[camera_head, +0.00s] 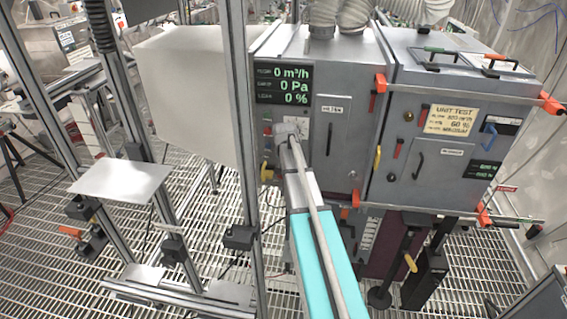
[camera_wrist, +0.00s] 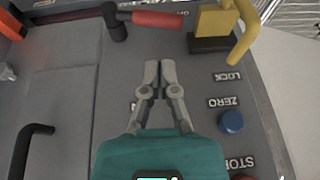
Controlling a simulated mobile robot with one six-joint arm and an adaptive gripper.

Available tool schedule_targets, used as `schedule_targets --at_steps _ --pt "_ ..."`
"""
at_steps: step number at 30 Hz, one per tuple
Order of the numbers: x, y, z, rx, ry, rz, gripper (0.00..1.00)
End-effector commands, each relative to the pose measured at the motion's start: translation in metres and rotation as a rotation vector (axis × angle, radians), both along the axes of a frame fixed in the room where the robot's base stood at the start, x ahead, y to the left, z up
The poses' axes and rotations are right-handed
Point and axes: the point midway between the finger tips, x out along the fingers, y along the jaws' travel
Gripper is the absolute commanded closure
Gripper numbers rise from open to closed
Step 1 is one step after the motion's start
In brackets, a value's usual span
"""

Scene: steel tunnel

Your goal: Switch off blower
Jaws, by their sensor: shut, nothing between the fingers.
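The blower unit is a grey cabinet (camera_head: 350,130). Its display (camera_head: 283,84) reads 0 m³/h, 0 Pa and 0 %. My gripper (camera_head: 288,132) is at the cabinet's front, below the display. In the wrist view my gripper (camera_wrist: 160,68) is shut and empty, over the grey panel. Right of the fingers is a blue knob (camera_wrist: 231,121) by the label ZERO. A red button (camera_wrist: 243,177), partly cut off at the bottom, is by STOP. A yellow handle (camera_wrist: 222,28) is above LOCK. Whether the fingertips touch the panel cannot be told.
A red-gripped lever (camera_wrist: 157,19) lies just beyond the fingertips, and a black handle (camera_wrist: 30,148) sticks out at left. A second grey cabinet (camera_head: 450,130) with orange corners stands at right. Metal posts (camera_head: 241,150) rise left of my arm.

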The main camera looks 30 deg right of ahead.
Motion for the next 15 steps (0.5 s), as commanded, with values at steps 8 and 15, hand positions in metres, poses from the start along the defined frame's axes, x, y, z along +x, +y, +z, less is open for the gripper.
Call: schedule_targets --at_steps 8,15 --pt "-0.0031 0.0014 0.0137 -0.001 -0.001 0.0 1.0" --pt "-0.0032 0.0017 0.0139 -0.001 -0.001 0.001 1.0"
